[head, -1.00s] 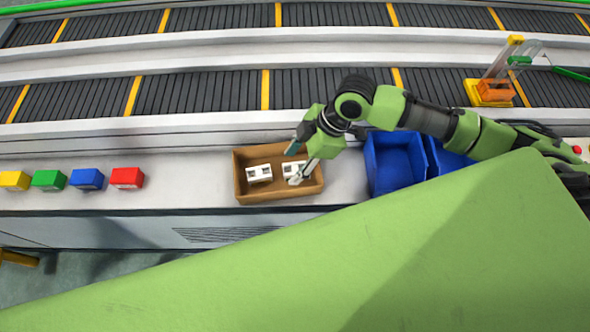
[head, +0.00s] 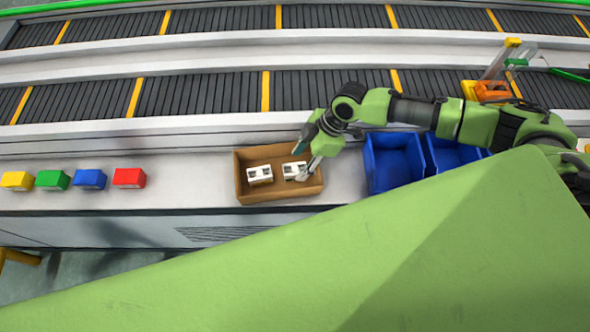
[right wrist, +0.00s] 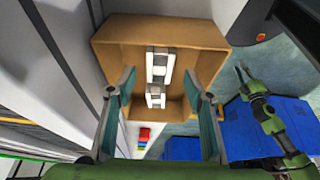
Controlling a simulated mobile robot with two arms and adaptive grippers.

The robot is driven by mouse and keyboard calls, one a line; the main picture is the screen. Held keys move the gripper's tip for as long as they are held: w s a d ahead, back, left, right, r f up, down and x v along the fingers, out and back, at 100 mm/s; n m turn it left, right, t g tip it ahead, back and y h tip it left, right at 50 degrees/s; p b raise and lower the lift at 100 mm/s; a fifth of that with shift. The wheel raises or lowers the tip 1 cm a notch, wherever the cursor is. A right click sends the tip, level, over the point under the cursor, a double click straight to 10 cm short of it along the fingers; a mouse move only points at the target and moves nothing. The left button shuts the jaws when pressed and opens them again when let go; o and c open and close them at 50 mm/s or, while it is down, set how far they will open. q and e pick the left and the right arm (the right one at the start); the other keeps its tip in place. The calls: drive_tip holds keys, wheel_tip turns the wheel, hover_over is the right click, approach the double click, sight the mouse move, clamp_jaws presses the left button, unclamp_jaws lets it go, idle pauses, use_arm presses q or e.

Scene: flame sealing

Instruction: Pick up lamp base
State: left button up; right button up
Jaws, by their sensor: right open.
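Two small white lamp bases lie side by side in an open brown box: the left one (head: 260,175) and the right one (head: 292,170). In the right wrist view one lamp base (right wrist: 157,66) is beyond the other (right wrist: 155,97), both inside the box. My right gripper (head: 301,165) is open over the right side of the box, one finger close to the right lamp base. In the right wrist view its fingers (right wrist: 159,76) stand apart with the lamp bases showing between them; contact cannot be told. My left gripper (right wrist: 244,76) shows small in that view, its opening unclear.
The brown box (head: 280,198) stands on a pale ledge. Blue bins (head: 394,163) stand right of it. Yellow, green, blue and red blocks (head: 129,178) line the ledge at left. Conveyors (head: 200,95) run behind. The ledge between red block and box is free.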

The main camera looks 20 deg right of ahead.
sight(296, 168)
drive_tip(key=p+x, duration=0.1)
drive_tip(key=x, duration=0.4)
drive_tip(key=shift+d, duration=0.1)
drive_tip(key=shift+w, duration=0.1)
drive_tip(key=c, duration=1.2)
